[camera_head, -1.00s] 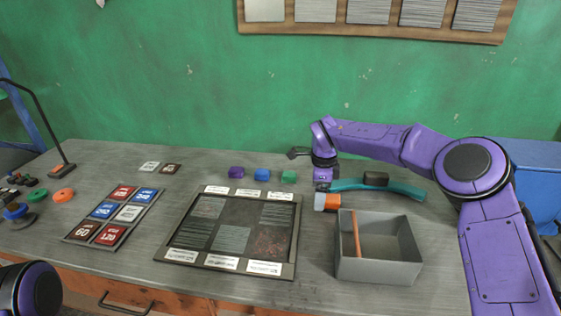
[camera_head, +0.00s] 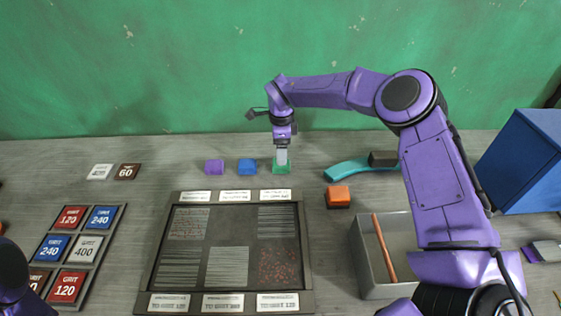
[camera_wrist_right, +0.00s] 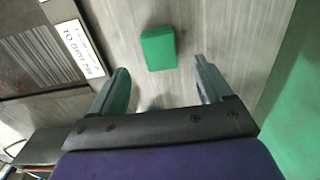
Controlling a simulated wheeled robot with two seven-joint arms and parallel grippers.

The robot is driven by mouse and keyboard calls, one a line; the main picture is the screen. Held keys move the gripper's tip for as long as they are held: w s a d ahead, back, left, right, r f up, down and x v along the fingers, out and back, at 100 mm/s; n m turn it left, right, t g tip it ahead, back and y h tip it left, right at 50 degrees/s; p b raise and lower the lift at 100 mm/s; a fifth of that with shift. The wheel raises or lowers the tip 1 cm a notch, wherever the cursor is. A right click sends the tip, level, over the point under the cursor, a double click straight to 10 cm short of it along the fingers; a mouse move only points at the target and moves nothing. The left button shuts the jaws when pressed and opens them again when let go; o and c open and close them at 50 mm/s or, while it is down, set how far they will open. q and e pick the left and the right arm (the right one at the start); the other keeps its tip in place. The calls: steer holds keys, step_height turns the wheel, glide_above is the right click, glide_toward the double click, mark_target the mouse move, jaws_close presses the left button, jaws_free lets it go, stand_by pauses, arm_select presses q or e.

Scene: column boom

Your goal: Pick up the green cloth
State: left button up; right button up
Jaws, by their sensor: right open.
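The green cloth (camera_head: 281,167) is a small folded block on the table, at the right end of a row behind the framed board. It also shows in the right wrist view (camera_wrist_right: 158,48), beyond and roughly between the fingertips. My right gripper (camera_head: 282,158) is above the cloth in the head view, its fingers overlapping it there. In the right wrist view my right gripper (camera_wrist_right: 160,78) is open with nothing between its fingers. Whether a finger touches the cloth I cannot tell. My left gripper is out of view; only part of that arm shows at the left edge.
A blue block (camera_head: 247,167) and a purple block (camera_head: 215,167) lie left of the cloth. The framed board (camera_head: 308,262) is in front. An orange-topped block (camera_head: 338,196), a teal curved piece (camera_head: 347,170) and a grey bin (camera_head: 366,272) stand right. Bare table surrounds the cloth.

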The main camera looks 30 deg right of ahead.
mark_target(276, 168)
steer(key=shift+s+f+p, duration=0.15)
steer(key=shift+f+p, duration=0.2)
steer(key=shift+f, duration=0.1)
steer(key=f, duration=0.1)
steer(key=f+p, duration=0.1)
steer(key=f, duration=0.1)
steer(key=f+p, duration=0.1)
steer(key=shift+w+f, duration=0.35)
steer(key=shift+f, duration=0.25)
steer(key=shift+s+r, duration=0.1)
steer(key=shift+s, duration=0.15)
steer(key=shift+w, duration=0.1)
steer(key=c, duration=1.1)
